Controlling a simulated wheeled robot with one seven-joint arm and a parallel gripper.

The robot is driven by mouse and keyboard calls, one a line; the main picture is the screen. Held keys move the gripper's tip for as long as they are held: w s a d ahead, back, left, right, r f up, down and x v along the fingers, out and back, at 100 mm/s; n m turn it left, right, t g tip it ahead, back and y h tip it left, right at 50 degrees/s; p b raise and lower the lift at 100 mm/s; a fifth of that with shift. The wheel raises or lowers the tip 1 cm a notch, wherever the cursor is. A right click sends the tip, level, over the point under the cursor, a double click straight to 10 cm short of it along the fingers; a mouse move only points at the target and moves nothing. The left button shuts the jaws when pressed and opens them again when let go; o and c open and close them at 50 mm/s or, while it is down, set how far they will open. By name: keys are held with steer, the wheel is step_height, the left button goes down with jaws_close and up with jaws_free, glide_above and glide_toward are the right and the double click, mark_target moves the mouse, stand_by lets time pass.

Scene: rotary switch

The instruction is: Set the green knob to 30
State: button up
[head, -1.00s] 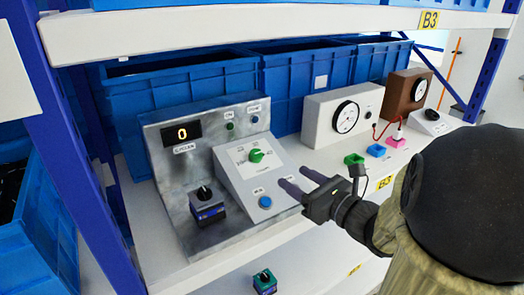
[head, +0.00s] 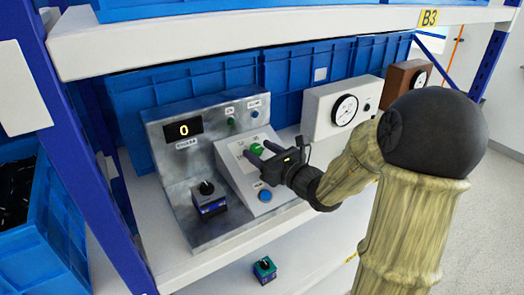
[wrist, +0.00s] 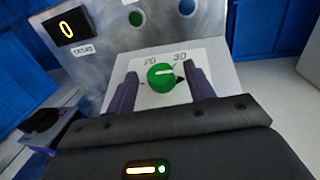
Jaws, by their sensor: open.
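The green knob (wrist: 162,77) sits on the sloped white panel (wrist: 215,55) of a grey metal console. In the wrist view the labels 20 and 30 show above the knob, and a dark pointer mark shows at its right side. My gripper (wrist: 158,85) is open, one finger on each side of the knob with gaps visible; contact cannot be made out. In the head view my gripper (head: 262,155) partly covers the panel, and the green knob (head: 257,148) shows just behind the fingers.
The console's display (head: 183,129) reads 0. A blue button (head: 265,195) is low on the panel. A dark-topped blue block (head: 208,198) stands left of it. A white dial box (head: 340,108) is to the right, and blue bins (head: 215,80) stand behind.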

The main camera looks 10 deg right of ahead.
steer(key=c, duration=1)
steer(key=shift+o, duration=0.2)
steer(key=shift+r+n+g+y, duration=0.1)
steer(key=shift+n+g+y, duration=0.2)
steer(key=shift+n+y, duration=0.2)
steer(key=n+y, duration=0.1)
steer(key=n+g+p, duration=0.1)
steer(key=n+g+y, duration=0.1)
steer(key=shift+w+d+r+y+p, duration=0.1)
steer(key=shift+w+d+y+p, duration=0.1)
steer(key=shift+d+y+p, duration=0.15)
steer(key=n+g+p, duration=0.1)
steer(key=n+g+y+p, duration=0.2)
steer(key=n+g, duration=0.1)
steer(key=shift+w+d+r, duration=0.1)
steer(key=shift+w+r, duration=0.1)
steer(key=shift+w, duration=0.05)
steer(key=n+g+p, duration=0.1)
steer(key=n+g+y+p, duration=0.1)
steer(key=g, duration=0.1)
steer(key=n+g+p, duration=0.1)
steer(key=n, duration=0.1)
steer(key=shift+w+r+y+p, duration=0.1)
steer(key=shift+w+y+p, duration=0.15)
steer(key=shift+p, duration=0.05)
steer(key=shift+w+d+n+g+p, duration=0.1)
steer(key=shift+n+g+p, duration=0.85)
steer(key=shift+g, duration=0.35)
steer(key=shift+n, duration=0.25)
